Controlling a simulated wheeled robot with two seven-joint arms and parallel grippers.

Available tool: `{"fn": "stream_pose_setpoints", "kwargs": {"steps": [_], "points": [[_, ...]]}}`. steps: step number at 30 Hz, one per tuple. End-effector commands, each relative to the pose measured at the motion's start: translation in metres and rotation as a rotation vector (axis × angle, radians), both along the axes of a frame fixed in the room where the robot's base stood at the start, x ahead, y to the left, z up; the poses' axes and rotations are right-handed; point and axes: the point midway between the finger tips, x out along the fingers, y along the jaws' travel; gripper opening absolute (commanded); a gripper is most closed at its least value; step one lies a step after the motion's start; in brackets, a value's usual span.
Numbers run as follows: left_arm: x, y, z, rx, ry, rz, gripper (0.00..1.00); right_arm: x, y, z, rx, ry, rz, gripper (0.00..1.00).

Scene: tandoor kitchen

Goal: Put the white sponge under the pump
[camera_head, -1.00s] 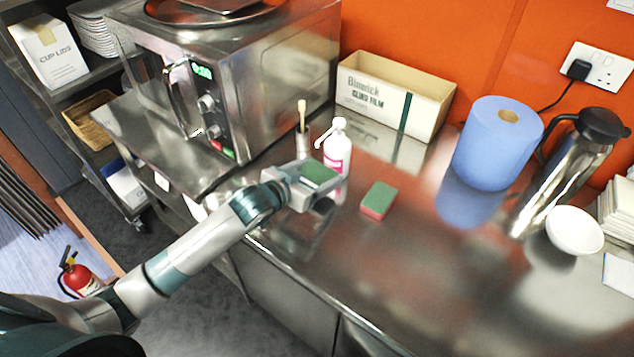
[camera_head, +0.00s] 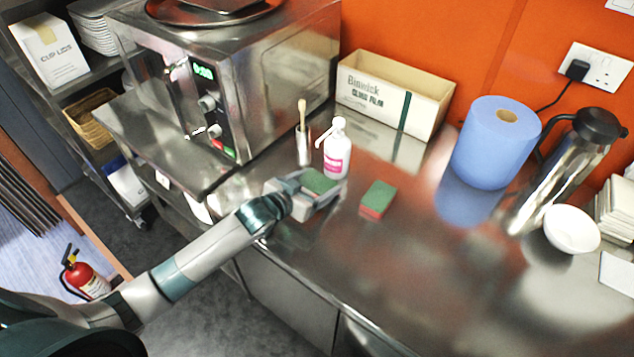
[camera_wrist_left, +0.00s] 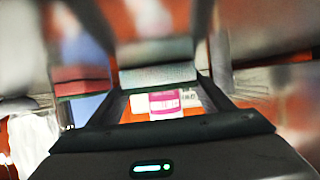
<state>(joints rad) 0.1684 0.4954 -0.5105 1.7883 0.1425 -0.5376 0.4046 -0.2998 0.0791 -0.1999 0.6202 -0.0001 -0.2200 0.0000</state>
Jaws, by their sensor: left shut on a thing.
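My left gripper (camera_head: 314,192) is shut on a sponge with a green top (camera_head: 318,181), low over the steel counter. In the left wrist view the held sponge (camera_wrist_left: 158,75) shows a pale face, which fits the white sponge. The fingers hide much of its sides. The white pump bottle (camera_head: 337,155) with a pink label stands upright just behind the gripper. Its label also shows between the fingers in the left wrist view (camera_wrist_left: 165,103). I cannot tell whether the sponge touches the counter. My right gripper is not in view.
A red sponge with a green top (camera_head: 378,199) lies right of the gripper. A cup with a brush (camera_head: 303,149) stands left of the bottle. The oven (camera_head: 240,85), film box (camera_head: 385,97) and blue roll (camera_head: 492,150) stand farther back. The front counter (camera_head: 430,270) is clear.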

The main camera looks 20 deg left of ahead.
Motion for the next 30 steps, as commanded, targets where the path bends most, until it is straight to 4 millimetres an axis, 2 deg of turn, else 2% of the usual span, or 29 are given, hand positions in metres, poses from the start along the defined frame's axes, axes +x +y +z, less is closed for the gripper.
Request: {"fn": "stream_pose_setpoints", "kwargs": {"steps": [1,2,3,4,17,23,30], "points": [[0.0,0.0,-0.002,-0.001,0.0,0.0,0.49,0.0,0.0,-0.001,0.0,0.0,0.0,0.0],[0.0,0.0,-0.002,0.0,0.0,0.0,0.78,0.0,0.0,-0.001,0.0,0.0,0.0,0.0],[0.0,0.0,-0.001,0.0,0.0,0.0,0.87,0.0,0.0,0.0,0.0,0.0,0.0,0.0],[0.0,0.0,-0.001,0.0,0.0,0.0,0.92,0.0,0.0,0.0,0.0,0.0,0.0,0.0],[0.0,0.0,0.003,0.0,0.0,0.0,0.92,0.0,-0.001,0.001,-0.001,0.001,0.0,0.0],[-0.015,0.005,0.006,-0.001,0.001,0.0,0.92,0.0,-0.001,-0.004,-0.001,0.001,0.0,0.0],[-0.047,0.017,0.02,0.0,0.0,-0.001,0.92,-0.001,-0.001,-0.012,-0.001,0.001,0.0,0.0]]}}
